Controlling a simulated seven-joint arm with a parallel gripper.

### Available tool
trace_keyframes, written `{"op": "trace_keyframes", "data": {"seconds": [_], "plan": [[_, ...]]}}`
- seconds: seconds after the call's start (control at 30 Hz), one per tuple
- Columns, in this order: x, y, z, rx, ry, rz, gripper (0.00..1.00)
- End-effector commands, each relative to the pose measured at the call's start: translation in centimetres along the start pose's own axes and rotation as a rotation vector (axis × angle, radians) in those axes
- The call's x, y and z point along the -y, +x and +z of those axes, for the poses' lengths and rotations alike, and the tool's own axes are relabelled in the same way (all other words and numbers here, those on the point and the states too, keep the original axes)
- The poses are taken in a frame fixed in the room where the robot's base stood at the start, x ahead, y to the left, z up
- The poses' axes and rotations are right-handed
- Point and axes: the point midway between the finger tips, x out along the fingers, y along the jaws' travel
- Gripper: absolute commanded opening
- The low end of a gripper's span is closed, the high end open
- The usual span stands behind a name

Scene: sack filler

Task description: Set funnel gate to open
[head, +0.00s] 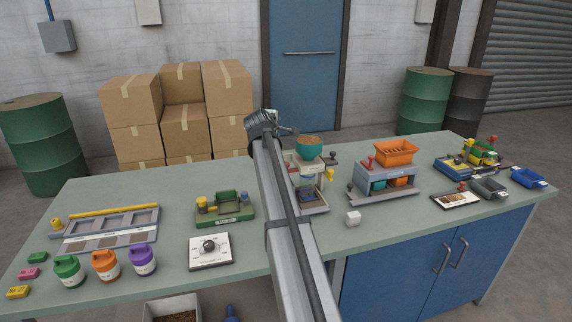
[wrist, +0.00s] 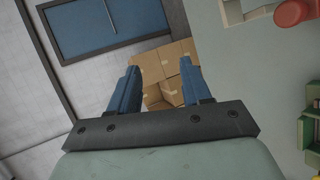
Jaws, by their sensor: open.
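A teal funnel (head: 308,151) full of brown grain sits on top of a beige filler stand (head: 317,208) at the middle of the bench. A dark knob and a yellow part show at the stand's right side; I cannot tell which part is the gate or how it is set. My arm hides the stand's left side. My gripper (head: 288,130) is above and to the left of the funnel, apart from it. In the wrist view my gripper (wrist: 161,72) has its two blue fingers spread with nothing between them. A red rounded part (wrist: 293,12) shows at that view's top right corner.
An orange hopper (head: 396,152) on a grey-blue machine stands to the right. A green device (head: 225,210), a white dial panel (head: 210,251), a long tray (head: 106,240) and several lidded jars lie left. A small white cube (head: 352,218) lies in front. Cardboard boxes (head: 184,130) are stacked behind.

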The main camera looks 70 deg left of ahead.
Motion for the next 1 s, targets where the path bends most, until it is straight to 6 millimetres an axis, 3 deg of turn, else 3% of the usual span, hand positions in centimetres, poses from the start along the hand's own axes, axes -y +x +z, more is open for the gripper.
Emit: {"op": "trace_keyframes", "data": {"seconds": [0.03, 0.1, 0.23, 0.4, 0.6, 0.77, 1.0], "plan": [[1.7, 1.0, -2.1, 0.064, -0.116, -0.047, 0.48], [4.0, 1.6, -3.1, 0.170, -0.277, -0.109, 0.48], [7.8, 2.0, -4.1, 0.381, -0.560, -0.225, 0.48], [11.4, 0.8, -5.2, 0.674, -0.869, -0.374, 0.48], [13.5, -2.0, -7.3, 0.949, -1.073, -0.498, 0.48], [14.3, -3.4, -8.3, 1.060, -1.131, -0.545, 0.48], [14.2, -3.2, -7.0, 1.085, -1.140, -0.556, 0.48]]}}
